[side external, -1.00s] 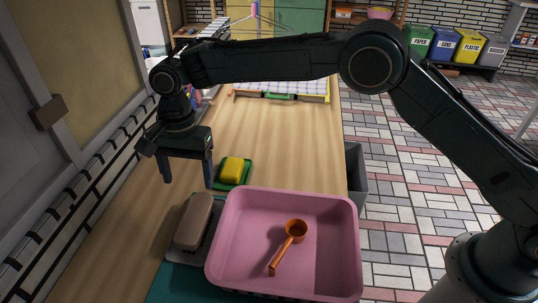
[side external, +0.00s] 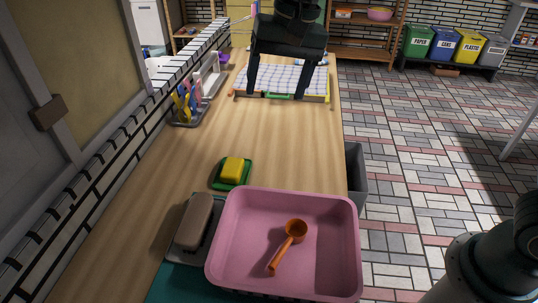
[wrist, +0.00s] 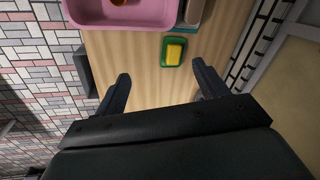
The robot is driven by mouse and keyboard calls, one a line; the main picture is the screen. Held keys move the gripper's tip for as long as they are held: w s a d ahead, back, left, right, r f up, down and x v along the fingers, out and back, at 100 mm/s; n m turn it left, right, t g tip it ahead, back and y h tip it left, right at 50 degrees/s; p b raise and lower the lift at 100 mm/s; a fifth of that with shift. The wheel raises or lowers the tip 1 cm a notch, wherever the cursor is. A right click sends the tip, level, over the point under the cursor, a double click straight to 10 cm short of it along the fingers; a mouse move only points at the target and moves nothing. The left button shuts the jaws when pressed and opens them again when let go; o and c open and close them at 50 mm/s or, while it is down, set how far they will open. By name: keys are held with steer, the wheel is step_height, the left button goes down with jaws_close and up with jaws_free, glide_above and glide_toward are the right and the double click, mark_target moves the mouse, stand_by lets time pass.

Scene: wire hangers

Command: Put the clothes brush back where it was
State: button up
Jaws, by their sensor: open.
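A brown oblong block (side external: 194,221), which looks like the clothes brush, lies on a grey tray (side external: 212,246) at the near left, beside the pink tub. Its bristles are not visible. My gripper (side external: 276,94) is raised at the far end of the counter, in front of the checked cloth in the side view. It is well away from the brush. In the wrist view my gripper (wrist: 161,70) has its fingers wide apart with nothing between them.
The pink tub (side external: 222,262) holds an orange scoop (side external: 288,247). A yellow block (side external: 232,168) sits on a green dish (side external: 217,182). A checked cloth (side external: 322,82) lies at the back. A rack of coloured tools (side external: 184,103) stands along the left wall. The middle counter is clear.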

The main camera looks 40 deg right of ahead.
steer(key=s+d+r+n+t+h, duration=0.1)
steer(key=s+d+n+t, duration=0.1)
steer(key=s+d, duration=0.6)
steer(key=s+d+r+n+t, duration=0.1)
steer(key=s+d+r+n, duration=0.1)
steer(key=s+d, duration=0.55)
steer(key=s+d+f+n+t, duration=0.1)
steer(key=s+f, duration=0.3)
steer(key=s, duration=0.5)
steer(key=shift+s+d+f+h, duration=0.15)
steer(key=shift+s+d+h, duration=0.25)
steer(key=shift+d, duration=0.3)
